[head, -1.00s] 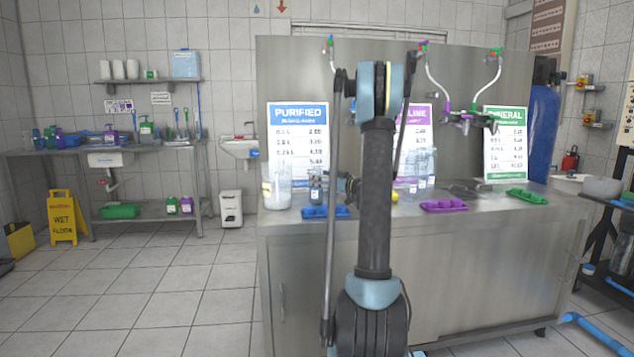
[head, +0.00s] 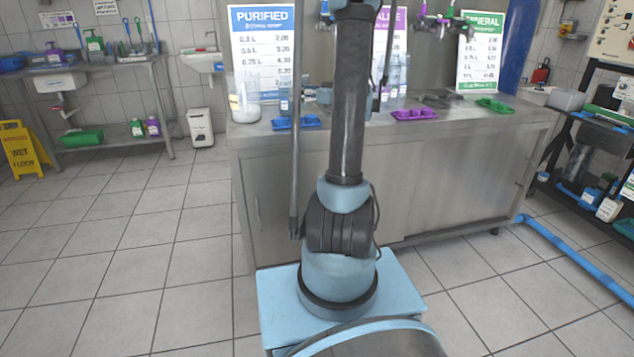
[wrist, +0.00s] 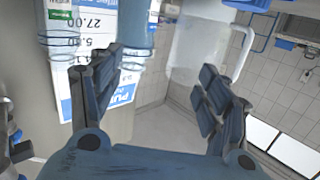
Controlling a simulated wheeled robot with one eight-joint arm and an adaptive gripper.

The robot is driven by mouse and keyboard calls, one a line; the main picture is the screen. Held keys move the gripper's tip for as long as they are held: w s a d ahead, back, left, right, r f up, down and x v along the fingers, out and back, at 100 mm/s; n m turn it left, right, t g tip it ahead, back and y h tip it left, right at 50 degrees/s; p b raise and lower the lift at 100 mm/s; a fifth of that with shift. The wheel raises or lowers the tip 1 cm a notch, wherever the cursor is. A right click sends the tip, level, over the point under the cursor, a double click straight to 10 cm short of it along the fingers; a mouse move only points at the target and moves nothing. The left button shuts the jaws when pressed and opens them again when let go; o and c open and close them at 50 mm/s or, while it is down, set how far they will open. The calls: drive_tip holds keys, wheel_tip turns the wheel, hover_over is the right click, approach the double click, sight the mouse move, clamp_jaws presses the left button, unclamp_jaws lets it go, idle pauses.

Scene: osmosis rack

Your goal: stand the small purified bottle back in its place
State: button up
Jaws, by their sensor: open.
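In the head view a small bottle with a blue tint (head: 285,104) stands at the back of the blue tray (head: 297,123), below the PURIFIED price board (head: 263,45). I cannot tell for certain that it is the small purified bottle. In the wrist view, which is tilted, a bluish clear bottle with a label (wrist: 60,38) shows at upper left, and another bluish clear bottle (wrist: 137,38) is right of it. My gripper (wrist: 160,88) is open, with nothing seen between its fingers. In the head view my arm hides the gripper.
A large clear jar (head: 243,108) stands left of the blue tray on the steel counter (head: 440,125). A purple tray (head: 414,114) and a green tray (head: 495,105) lie to the right. A yellow wet-floor sign (head: 22,150) stands far left. A blue pipe (head: 572,255) runs along the floor at right.

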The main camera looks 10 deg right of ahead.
drive_tip(key=s+a+g, duration=0.1)
drive_tip(key=s+a, duration=0.1)
drive_tip(key=s, duration=0.1)
drive_tip(key=s+a+f+g+h, duration=0.1)
drive_tip(key=s+a, duration=0.2)
drive_tip(key=s+a+m+g, duration=0.1)
drive_tip(key=s+a, duration=0.2)
drive_tip(key=shift+s+f+g, duration=0.15)
drive_tip(key=shift+f+g, duration=0.1)
drive_tip(key=shift+g, duration=0.05)
drive_tip(key=s+a+f+m+g+h, duration=0.1)
drive_tip(key=s+a+f+g+h, duration=0.1)
drive_tip(key=s, duration=0.5)
drive_tip(key=s+a+f+m+g+h, duration=0.1)
drive_tip(key=s+a+f, duration=0.15)
drive_tip(key=s, duration=0.35)
drive_tip(key=s+d+f+m+g+h, duration=0.1)
drive_tip(key=s+d+f+h, duration=0.1)
drive_tip(key=s, duration=0.5)
drive_tip(key=s+d+f+m+g+h, duration=0.1)
drive_tip(key=s+d+f+m+h, duration=0.1)
drive_tip(key=s+f, duration=0.3)
drive_tip(key=s+d+f+m+g+h, duration=0.1)
drive_tip(key=s+d+f+h, duration=0.2)
drive_tip(key=s, duration=0.8)
drive_tip(key=shift+d+f+m+g+h, duration=0.3)
drive_tip(key=shift+d+f, duration=0.1)
drive_tip(key=shift+f, duration=0.2)
drive_tip(key=shift+w+f, duration=0.2)
drive_tip(key=shift+w, duration=0.2)
